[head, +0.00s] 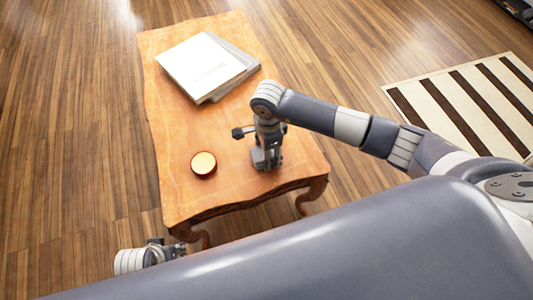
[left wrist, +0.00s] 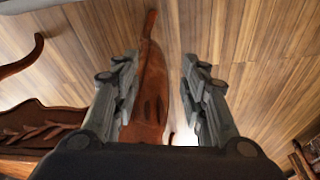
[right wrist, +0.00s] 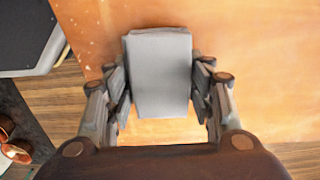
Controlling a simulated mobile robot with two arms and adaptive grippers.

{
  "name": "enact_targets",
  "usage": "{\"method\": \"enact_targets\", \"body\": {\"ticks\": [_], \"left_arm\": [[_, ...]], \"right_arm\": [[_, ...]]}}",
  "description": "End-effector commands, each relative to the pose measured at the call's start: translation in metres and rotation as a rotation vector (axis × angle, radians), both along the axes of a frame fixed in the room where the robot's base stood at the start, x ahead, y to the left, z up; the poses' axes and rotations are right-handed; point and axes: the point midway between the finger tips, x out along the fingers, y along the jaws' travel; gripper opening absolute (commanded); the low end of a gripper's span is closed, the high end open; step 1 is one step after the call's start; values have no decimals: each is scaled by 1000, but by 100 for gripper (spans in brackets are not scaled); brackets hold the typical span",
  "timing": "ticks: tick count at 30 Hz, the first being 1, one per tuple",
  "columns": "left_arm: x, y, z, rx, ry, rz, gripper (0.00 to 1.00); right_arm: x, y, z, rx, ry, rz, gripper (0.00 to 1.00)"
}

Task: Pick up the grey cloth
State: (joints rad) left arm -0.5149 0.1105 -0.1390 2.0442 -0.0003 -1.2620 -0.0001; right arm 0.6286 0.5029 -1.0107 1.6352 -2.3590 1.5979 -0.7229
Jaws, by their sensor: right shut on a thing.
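The grey cloth (right wrist: 161,68) is a folded, block-like grey piece between the fingers of my right gripper (right wrist: 160,92) in the right wrist view. The fingers press on its two sides. In the head view my right gripper (head: 266,158) points down over the near right part of the orange wooden table (head: 180,130) and mostly hides the cloth. I cannot tell whether the cloth touches the tabletop. My left gripper (left wrist: 160,90) is open and empty in the left wrist view, with a carved table leg beyond its fingers. In the head view it is low, beside the table's near left corner.
White and grey books (head: 205,65) are stacked at the table's far end. A small round golden-topped object (head: 203,164) stands left of my right gripper. A striped rug (head: 470,105) lies on the wooden floor at right. The table's left middle is clear.

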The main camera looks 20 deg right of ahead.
Motion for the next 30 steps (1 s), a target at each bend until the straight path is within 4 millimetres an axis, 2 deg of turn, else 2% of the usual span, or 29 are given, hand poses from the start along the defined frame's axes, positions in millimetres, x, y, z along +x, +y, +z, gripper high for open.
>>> {"method": "enact_targets", "body": {"ticks": [5,10,14,20,30], "left_arm": [[0,0,0,0,-1,0,40],[1,0,-1,-2,-7,0,40],[-1,0,-20,1,10,-2,40],[-4,0,-34,1,17,-3,40],[-9,0,-52,2,26,-5,40]], "right_arm": [[0,0,2,-1,0,0,27],[0,0,15,0,0,2,27],[1,0,37,0,-3,2,27],[-41,3,39,0,3,4,27],[-122,10,46,0,3,3,27]]}}
